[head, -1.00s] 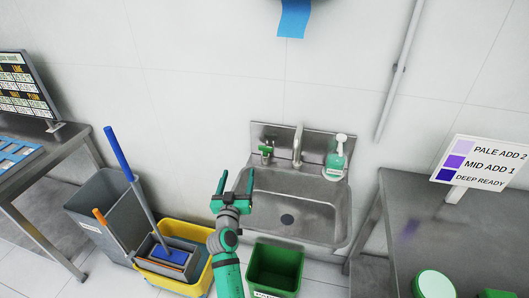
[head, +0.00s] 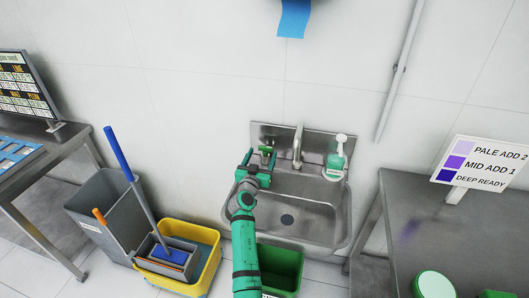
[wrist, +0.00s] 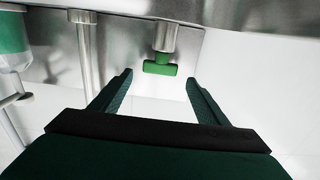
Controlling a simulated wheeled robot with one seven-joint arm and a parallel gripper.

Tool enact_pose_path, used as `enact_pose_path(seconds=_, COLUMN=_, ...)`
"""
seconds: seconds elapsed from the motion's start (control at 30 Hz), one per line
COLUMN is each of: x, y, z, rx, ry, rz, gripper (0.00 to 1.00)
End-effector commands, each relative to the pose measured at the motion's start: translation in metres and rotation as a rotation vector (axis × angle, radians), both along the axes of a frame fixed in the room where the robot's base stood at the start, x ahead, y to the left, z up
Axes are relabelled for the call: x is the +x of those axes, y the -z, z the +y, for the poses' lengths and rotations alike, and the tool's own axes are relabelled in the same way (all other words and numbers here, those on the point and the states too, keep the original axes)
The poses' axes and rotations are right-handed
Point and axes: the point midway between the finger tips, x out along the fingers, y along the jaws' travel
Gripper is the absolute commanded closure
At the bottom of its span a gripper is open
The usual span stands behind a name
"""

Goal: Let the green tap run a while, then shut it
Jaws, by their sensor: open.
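The green tap (head: 266,149) is on the left of the steel sink's back panel. In the wrist view its green T-shaped handle (wrist: 160,68) hangs from a metal stem. My gripper (head: 260,157) is open and empty in front of the tap. In the wrist view the handle appears between my fingertips (wrist: 158,80), level with or just beyond them; I cannot tell if they touch it. The steel spout (head: 298,147) stands right of the tap. I see no water stream from it. The basin (head: 312,205) looks empty, with a dark drain.
A soap dispenser (head: 337,158) stands at the sink's right. A green bin (head: 287,266) is below, partly behind my arm. A yellow mop bucket (head: 205,272) and a grey bin (head: 95,200) stand left. Steel tables flank the sink.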

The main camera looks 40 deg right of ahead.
Motion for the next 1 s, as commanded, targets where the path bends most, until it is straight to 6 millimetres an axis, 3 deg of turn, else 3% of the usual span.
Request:
enact_pose_path(seconds=0.3, x=0.017, y=0.0, z=-0.023, rx=0.001, ry=0.003, rz=-0.001, gripper=0.31)
enact_pose_path(seconds=0.67, x=0.018, y=0.0, z=-0.027, rx=0.0, ry=0.004, rz=0.0, gripper=0.31)
enact_pose_path(seconds=0.83, x=0.018, y=0.0, z=-0.027, rx=0.0, ry=0.004, rz=0.0, gripper=0.72)
enact_pose_path(seconds=1.0, x=0.018, y=0.0, z=-0.027, rx=0.0, ry=0.003, rz=0.0, gripper=0.72)
